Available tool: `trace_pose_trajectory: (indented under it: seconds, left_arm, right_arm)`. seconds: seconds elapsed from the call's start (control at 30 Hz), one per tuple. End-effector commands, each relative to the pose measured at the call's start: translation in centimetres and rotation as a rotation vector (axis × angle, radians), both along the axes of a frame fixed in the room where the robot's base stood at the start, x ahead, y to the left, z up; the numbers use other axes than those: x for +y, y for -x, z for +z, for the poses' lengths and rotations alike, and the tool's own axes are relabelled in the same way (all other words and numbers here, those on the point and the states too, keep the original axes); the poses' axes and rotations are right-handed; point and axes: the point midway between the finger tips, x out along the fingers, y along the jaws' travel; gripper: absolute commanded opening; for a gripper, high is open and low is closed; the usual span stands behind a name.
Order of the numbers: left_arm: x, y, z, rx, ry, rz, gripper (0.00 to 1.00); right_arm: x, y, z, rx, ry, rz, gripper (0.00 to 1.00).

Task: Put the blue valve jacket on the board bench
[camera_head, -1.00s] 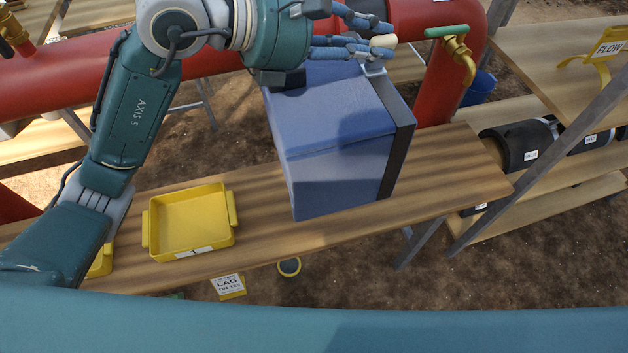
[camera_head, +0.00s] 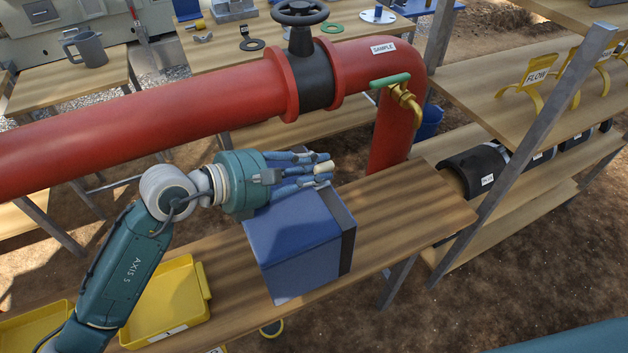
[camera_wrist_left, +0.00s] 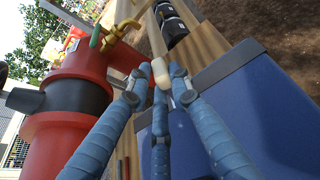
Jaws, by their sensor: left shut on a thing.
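The blue valve jacket (camera_head: 298,248) is a boxy blue block with a dark band along its right side. It is over the plank bench (camera_head: 405,215), near the front edge; I cannot tell whether its base touches the boards. My left gripper (camera_head: 322,168) is above the jacket, its blue fingers closed around a small cream grip at the top. In the left wrist view the fingertips (camera_wrist_left: 160,75) meet on this cream piece, with the jacket (camera_wrist_left: 265,120) filling the right side. The join between grip and jacket is hidden. My right gripper is not in view.
A red pipe (camera_head: 150,120) with a black handwheel valve (camera_head: 312,75) and a brass tap (camera_head: 405,98) runs behind the bench. A yellow tray (camera_head: 170,305) lies left of the jacket. A shelf rack (camera_head: 530,170) stands at right. The bench's right end is clear.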

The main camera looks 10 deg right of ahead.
Motion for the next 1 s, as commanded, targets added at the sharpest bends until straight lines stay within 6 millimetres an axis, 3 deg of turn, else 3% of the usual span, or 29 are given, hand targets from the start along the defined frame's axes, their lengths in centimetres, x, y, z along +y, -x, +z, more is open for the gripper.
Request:
trace_pose_trajectory:
  seconds: [0.23,0.53,0.57,0.63,1.0]
  left_arm:
    - [0.0,0.0,-3.5,0.005,0.002,0.001,0.00]
    - [0.0,0.0,-4.2,0.002,0.001,0.000,0.00]
    - [0.0,0.1,-4.4,0.004,-0.001,0.000,0.26]
    - [0.0,0.1,-4.4,0.004,-0.001,0.000,0.39]
    - [0.5,0.2,-4.2,0.001,-0.001,0.001,0.39]
  right_arm:
    - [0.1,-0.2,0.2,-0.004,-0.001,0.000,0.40]
    - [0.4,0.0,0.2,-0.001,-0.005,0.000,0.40]
    - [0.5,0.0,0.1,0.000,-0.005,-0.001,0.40]
    - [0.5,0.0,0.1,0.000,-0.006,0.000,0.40]
    - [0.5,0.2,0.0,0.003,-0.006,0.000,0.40]
